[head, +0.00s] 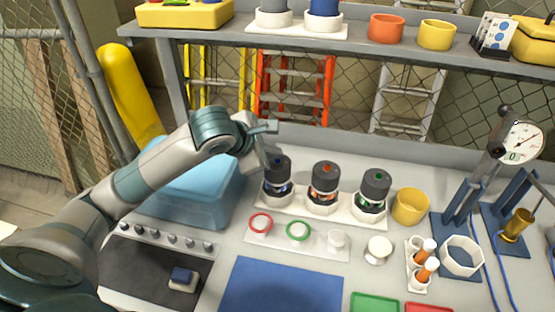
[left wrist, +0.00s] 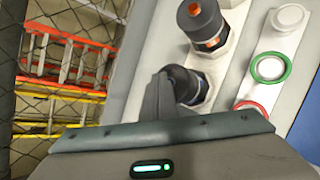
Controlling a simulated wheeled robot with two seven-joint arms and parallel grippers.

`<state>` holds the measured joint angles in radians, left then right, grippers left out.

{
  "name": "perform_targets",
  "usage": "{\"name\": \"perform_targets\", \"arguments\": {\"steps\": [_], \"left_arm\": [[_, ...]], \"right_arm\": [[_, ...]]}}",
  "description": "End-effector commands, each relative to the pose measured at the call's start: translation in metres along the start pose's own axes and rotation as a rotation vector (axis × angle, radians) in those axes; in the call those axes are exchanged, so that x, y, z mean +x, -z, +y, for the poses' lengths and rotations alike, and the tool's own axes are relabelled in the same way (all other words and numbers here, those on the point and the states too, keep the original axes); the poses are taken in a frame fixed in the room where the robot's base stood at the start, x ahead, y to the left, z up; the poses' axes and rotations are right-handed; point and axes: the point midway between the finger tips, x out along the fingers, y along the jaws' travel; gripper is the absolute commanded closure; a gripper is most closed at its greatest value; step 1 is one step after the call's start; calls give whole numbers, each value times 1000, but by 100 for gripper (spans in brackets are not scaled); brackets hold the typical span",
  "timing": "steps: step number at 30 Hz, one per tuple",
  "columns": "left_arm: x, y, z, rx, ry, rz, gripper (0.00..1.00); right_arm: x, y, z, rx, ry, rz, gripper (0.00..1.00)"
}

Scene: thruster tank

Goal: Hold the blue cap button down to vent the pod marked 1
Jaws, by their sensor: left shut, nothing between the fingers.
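Three dark-capped pods stand upright in a white rack (head: 346,214) on the bench. The left pod (head: 278,179) has a small blue button on its black cap; the middle pod (head: 324,186) has an orange-red one, the right pod (head: 373,194) a green one. I cannot read any number on them. My left gripper (head: 265,163) is shut and empty, pointing down just at the left side of the blue-button pod's cap. In the left wrist view the finger (left wrist: 159,98) overlaps this pod (left wrist: 187,84) and hides part of its top; contact cannot be told. My right gripper is not in view.
A blue bin (head: 190,190) stands left of the rack, under my left arm. A plate with red and green rings (head: 298,231) lies in front of the rack. A yellow cup (head: 410,206) and a gauge stand (head: 500,165) are to the right. A shelf (head: 350,40) runs above.

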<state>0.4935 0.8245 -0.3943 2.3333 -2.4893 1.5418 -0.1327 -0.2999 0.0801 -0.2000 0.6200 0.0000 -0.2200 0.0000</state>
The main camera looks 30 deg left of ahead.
Motion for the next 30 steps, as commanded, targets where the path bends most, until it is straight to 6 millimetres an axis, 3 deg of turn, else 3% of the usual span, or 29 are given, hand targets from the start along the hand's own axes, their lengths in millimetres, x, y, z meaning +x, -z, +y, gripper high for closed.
{"name": "perform_targets", "arguments": {"steps": [30], "left_arm": [[5, 4, -4, 0, 1, 2, 100]], "right_arm": [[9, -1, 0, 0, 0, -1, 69]]}}
